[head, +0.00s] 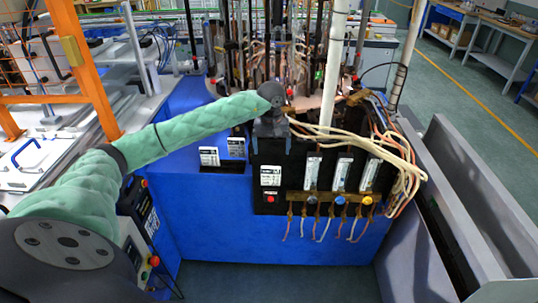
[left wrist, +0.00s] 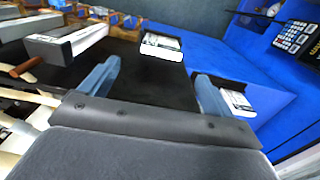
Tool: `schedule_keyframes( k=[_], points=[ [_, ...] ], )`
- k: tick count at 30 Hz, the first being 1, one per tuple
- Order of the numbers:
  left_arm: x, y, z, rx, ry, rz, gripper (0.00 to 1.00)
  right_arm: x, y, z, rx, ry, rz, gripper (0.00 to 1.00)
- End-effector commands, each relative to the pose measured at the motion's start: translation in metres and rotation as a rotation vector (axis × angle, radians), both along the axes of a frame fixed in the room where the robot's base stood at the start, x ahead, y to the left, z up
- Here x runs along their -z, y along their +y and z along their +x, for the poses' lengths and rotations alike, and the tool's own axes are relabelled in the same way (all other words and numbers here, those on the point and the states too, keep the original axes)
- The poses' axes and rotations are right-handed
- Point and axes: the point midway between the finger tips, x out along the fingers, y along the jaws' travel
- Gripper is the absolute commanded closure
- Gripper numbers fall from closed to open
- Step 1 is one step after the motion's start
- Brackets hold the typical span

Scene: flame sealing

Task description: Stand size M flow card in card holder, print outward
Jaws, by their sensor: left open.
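My left gripper (head: 272,143) is open, above the top of the black panel box (head: 268,205). In the left wrist view its two blue fingers (left wrist: 158,72) stand apart with no card seen between them. A white card with a dark header (head: 270,176) is upright on the box's front; a white card (left wrist: 162,46) also shows beyond the fingers in the left wrist view. Two similar cards, one at left (head: 209,156) and one at right (head: 236,147), stand at a low black holder (head: 222,168). Another white card (left wrist: 238,101) is partly behind the right finger. Size letters are unreadable. My right gripper is out of view.
Three silver units (head: 341,174) with coloured knobs and hanging wires line the box front at right. Loose cables (head: 375,145) and a white pipe (head: 334,60) rise beside the gripper. The blue cabinet front (head: 215,215) is clear.

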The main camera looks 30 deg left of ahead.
Motion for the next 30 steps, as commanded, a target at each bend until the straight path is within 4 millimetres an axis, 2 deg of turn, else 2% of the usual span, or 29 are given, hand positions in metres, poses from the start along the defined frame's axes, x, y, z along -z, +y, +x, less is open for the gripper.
schedule_keyframes(
  k=[2,4,8,9,12,15,18,21,23,26,30],
  points=[
    [0.011,-0.015,0.0,-0.017,0.001,-0.052,0.11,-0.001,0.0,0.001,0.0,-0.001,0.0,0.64],
    [0.027,-0.04,0.001,-0.057,0.002,-0.149,0.11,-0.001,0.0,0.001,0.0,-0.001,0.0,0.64],
    [0.064,-0.112,0.0,-0.212,0.03,-0.434,0.11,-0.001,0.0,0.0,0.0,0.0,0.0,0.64],
    [0.074,-0.135,-0.001,-0.278,0.049,-0.535,0.11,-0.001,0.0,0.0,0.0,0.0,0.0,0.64],
    [0.09,-0.188,-0.002,-0.469,0.124,-0.783,0.11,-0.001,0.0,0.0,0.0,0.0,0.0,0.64],
    [0.102,-0.23,-0.001,-0.688,0.23,-1.016,0.11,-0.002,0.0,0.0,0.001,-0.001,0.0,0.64],
    [0.11,-0.259,0.002,-0.932,0.365,-1.231,0.11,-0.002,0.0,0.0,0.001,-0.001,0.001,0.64],
    [0.123,-0.274,0.007,-1.202,0.523,-1.425,0.11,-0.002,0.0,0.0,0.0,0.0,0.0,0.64],
    [0.134,-0.276,0.01,-1.368,0.628,-1.527,0.11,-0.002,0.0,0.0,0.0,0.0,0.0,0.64],
    [0.156,-0.273,0.013,-1.639,0.798,-1.667,0.11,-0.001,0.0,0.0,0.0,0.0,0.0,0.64],
    [0.202,-0.259,0.01,-2.023,1.044,-1.813,0.11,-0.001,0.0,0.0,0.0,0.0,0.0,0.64]
  ],
)
